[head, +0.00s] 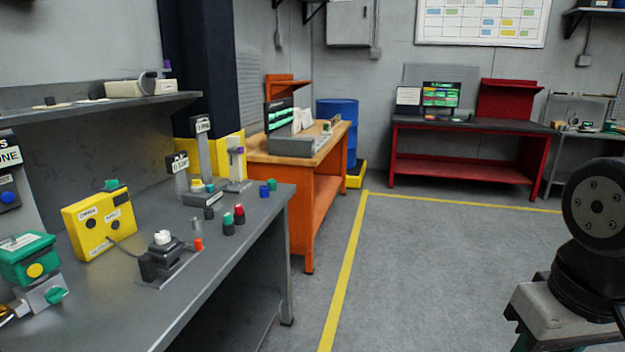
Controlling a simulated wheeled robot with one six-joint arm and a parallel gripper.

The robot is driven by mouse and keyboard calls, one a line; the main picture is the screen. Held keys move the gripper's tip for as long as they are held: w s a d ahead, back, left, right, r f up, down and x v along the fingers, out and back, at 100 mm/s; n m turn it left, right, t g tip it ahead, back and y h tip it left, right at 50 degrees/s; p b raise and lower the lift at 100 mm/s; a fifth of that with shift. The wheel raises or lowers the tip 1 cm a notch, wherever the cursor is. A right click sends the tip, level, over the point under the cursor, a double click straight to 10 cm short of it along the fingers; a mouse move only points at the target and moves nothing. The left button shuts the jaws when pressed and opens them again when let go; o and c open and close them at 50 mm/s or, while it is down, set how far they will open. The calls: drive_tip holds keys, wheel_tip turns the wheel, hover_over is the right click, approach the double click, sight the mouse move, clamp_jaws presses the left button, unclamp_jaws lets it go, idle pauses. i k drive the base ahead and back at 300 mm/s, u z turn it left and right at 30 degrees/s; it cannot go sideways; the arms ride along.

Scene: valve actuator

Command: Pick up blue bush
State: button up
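A small blue bush (264,191) stands on the grey workbench (185,270), near its far right corner. A second small blue-green cylinder (272,184) stands close beside it, slightly behind and to the right. Nothing is holding either one. Part of my own arm shows at the right edge, well apart from the bench. My gripper is not in view.
Capped buttons, one green (228,219) and one red (239,209), stand in front of the bush. An orange piece (198,244), a yellow control box (100,222) and labelled posts (203,150) also occupy the bench. The floor (420,270) right of the bench is clear.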

sight(264, 189)
drive_tip(key=z, duration=0.15)
drive_tip(key=i, duration=2.5)
drive_tip(key=u, duration=0.35)
